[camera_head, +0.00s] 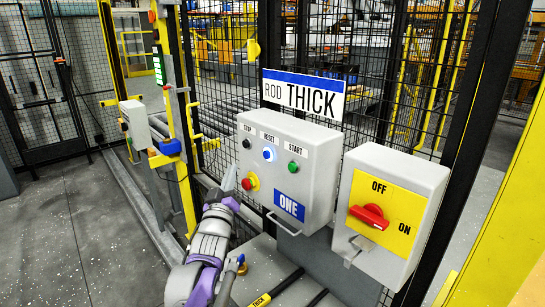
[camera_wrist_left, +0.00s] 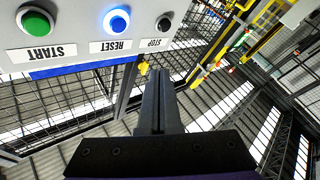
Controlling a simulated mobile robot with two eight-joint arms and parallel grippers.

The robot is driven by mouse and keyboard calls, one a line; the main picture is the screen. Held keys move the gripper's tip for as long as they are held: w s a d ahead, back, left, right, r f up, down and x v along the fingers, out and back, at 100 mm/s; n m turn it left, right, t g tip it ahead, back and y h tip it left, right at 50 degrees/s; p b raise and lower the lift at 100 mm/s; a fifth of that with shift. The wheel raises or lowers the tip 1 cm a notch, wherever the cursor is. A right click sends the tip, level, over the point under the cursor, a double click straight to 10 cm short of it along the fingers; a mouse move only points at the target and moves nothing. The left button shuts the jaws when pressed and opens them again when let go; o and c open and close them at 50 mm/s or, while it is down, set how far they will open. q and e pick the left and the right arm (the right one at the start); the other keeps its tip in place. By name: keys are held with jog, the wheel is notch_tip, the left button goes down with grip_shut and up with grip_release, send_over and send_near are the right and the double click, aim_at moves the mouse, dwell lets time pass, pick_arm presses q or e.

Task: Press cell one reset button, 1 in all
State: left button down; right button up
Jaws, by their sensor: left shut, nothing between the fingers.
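The cell one control box (camera_head: 307,150) is grey, with a blue ONE plate. Its reset button (camera_head: 268,154) is lit blue, between the black stop button (camera_head: 246,143) and the green start button (camera_head: 292,166). My left gripper (camera_head: 230,176) is shut and empty, at the box's left side, beside the red emergency stop (camera_head: 250,182). In the left wrist view, upside down, the lit reset button (camera_wrist_left: 117,22) is up and left of the shut fingers (camera_wrist_left: 158,78). The fingers appear apart from the buttons. My right gripper is not in view.
A grey switch box (camera_head: 420,183) with a red rotary handle (camera_head: 369,216) stands to the right. A wire handle (camera_head: 285,224) sticks out below the control box. Mesh fence and a ROD THICK sign (camera_head: 303,95) are behind. Open floor (camera_head: 85,220) lies left.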

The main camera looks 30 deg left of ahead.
aim_at(267, 154)
pick_arm(q)
jog(key=shift+a, duration=0.2)
jog(key=w+d, duration=0.2)
jog(key=w, duration=0.6)
jog(key=shift+w+d+p, duration=0.25)
jog(key=shift+d+p, duration=0.05)
jog(key=shift+p, duration=0.05)
jog(key=shift+w, duration=0.1)
dwell(2.0)
jog(key=shift+w+d, duration=0.1)
jog(key=shift+w, duration=0.2)
